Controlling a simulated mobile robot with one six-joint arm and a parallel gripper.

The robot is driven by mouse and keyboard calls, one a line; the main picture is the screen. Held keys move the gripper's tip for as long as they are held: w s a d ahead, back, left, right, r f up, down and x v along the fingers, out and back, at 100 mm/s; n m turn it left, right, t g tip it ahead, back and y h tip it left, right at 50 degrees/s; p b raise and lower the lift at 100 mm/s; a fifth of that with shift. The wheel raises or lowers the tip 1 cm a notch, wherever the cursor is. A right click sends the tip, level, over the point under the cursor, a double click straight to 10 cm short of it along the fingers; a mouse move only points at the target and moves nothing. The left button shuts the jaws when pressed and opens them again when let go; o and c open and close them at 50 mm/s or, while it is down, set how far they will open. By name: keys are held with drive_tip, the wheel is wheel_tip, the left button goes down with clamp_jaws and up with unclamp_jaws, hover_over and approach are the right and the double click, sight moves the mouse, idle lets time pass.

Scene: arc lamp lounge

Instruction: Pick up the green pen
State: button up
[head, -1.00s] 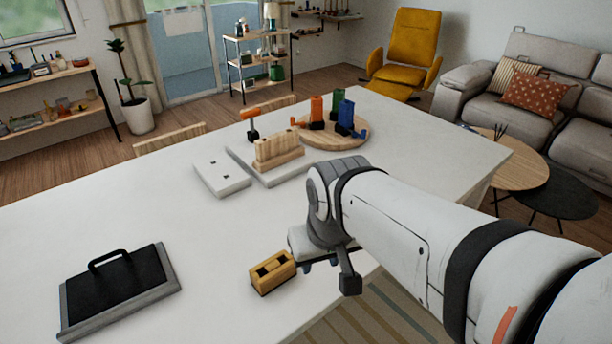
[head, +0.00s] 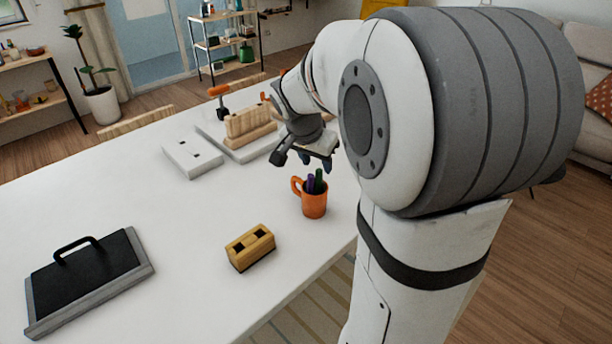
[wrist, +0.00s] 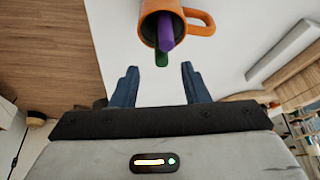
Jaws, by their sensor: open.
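The green pen (head: 318,178) stands in an orange mug (head: 314,205) beside a purple pen (head: 310,183). The mug is upright on the white table, near its right edge, with its handle to the left in the head view. In the head view my gripper (head: 318,162) is just above and behind the mug.
A yellow wooden block with two dark holes (head: 250,248) sits in front of the mug. A black handled tray (head: 85,275) lies at the left. A white plate (head: 192,158) and a wooden rack (head: 248,125) stand farther back. The table's middle (head: 200,215) is clear.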

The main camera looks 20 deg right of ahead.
sight(318, 171)
drive_tip(key=p+x, duration=0.1)
drive_tip(key=x, duration=0.5)
drive_tip(key=shift+w+a+f, duration=0.1)
drive_tip(key=shift+c, duration=0.3)
clamp_jaws()
